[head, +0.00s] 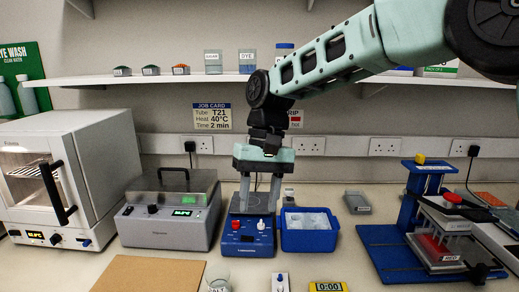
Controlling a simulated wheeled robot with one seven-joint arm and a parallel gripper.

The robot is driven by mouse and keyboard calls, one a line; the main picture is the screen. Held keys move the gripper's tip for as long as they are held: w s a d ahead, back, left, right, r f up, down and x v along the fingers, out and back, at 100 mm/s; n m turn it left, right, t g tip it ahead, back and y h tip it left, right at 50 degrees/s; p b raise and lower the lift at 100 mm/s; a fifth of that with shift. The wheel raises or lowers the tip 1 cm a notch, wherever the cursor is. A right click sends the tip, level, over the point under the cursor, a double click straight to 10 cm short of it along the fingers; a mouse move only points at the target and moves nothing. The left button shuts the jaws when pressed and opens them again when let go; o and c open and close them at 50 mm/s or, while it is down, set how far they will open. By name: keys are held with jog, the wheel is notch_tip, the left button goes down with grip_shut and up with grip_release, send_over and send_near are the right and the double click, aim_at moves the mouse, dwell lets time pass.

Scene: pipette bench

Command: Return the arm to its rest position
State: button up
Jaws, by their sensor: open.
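My mint-green arm (340,48) reaches in from the upper right, and its wrist bends down over the bench. My gripper (259,205) points down with its two grey fingers apart. It is open, and I see nothing held between them. The fingers hang over or just behind the top of a small blue bench device (246,240) with a red and a white knob. I cannot tell whether they touch it.
A blue tub (308,241) stands close right of the device. A grey lidded machine (167,219) and a white oven (68,183) stand left. A blue press stand (385,252) is right. A shelf (180,80) with jars runs behind the arm. A timer (327,287) lies in front.

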jog(key=s+d+f+n+t, duration=0.1)
jog(key=s+d, duration=0.3)
jog(key=s, duration=0.4)
jog(key=s+d+f+n+t, duration=0.1)
jog(key=s+d+f, duration=0.2)
jog(key=s+d, duration=0.2)
jog(key=s+d+f+n+t, duration=0.1)
jog(key=s+d, duration=0.4)
jog(key=s, duration=0.7)
jog(key=shift+f+n+h, duration=0.3)
jog(key=shift+f+n, duration=0.3)
jog(key=shift+f, duration=0.3)
jog(key=shift+w+d, duration=0.1)
